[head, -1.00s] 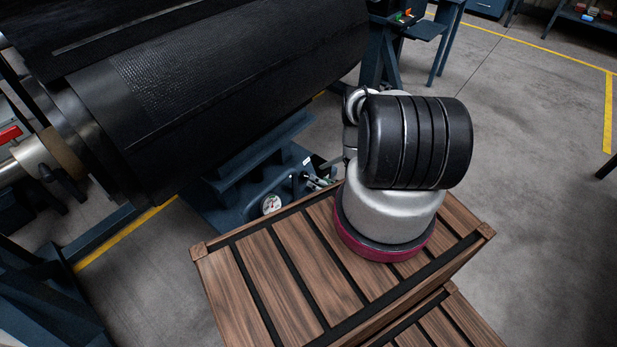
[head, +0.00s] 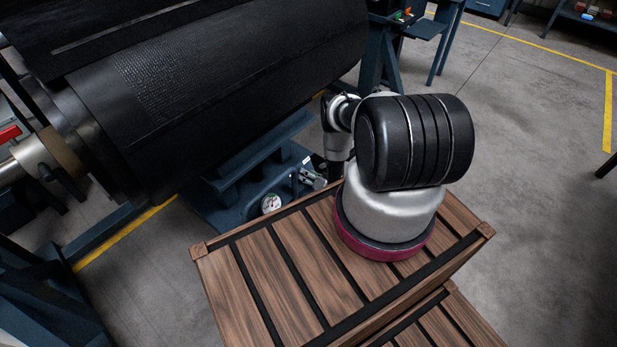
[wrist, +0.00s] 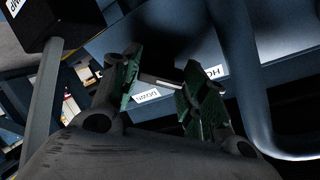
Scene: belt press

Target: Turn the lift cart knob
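The lift cart (head: 235,190) is the dark blue frame under the big black roll in the head view. In the wrist view its panel carries white labels, one reading "DOWN" (wrist: 146,97) and one starting "HO" (wrist: 212,72), both turned over. A dark knob (wrist: 168,80) with a pale line sits between them, mostly in shadow. My gripper (wrist: 160,88) has its green-padded fingers apart, one on each side of the knob. I cannot tell whether either pad touches it.
A round gauge (head: 271,203) is on the cart's near side. The black roll (head: 220,85) hangs above the cart.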

